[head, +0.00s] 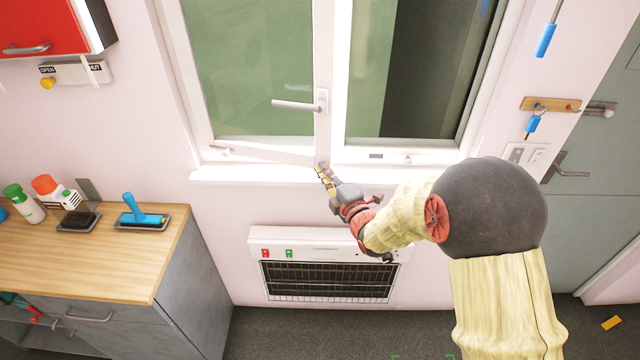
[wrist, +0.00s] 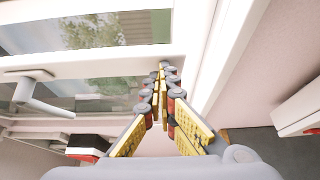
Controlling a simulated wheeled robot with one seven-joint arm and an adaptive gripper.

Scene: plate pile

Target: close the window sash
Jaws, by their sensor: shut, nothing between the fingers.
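The window sash (head: 322,125) is the left, white-framed pane. It appears to stand slightly ajar into the room, its lower edge slanting away from the sill at the right. Its white handle (head: 297,105) points left, and shows in the wrist view (wrist: 40,100) too. My gripper (head: 321,168) is shut and empty, its fingertips at the sash's lower right corner, just above the sill. In the wrist view the closed fingers (wrist: 164,70) reach to the white sash frame (wrist: 100,60). Whether they touch it I cannot tell.
A white sill (head: 250,175) runs under the window, with a heater (head: 325,255) below it. A wooden counter (head: 100,255) with a blue-handled tool (head: 140,212) and bottles stands at left. A red cabinet (head: 40,28) hangs upper left. A grey door (head: 600,170) is at right.

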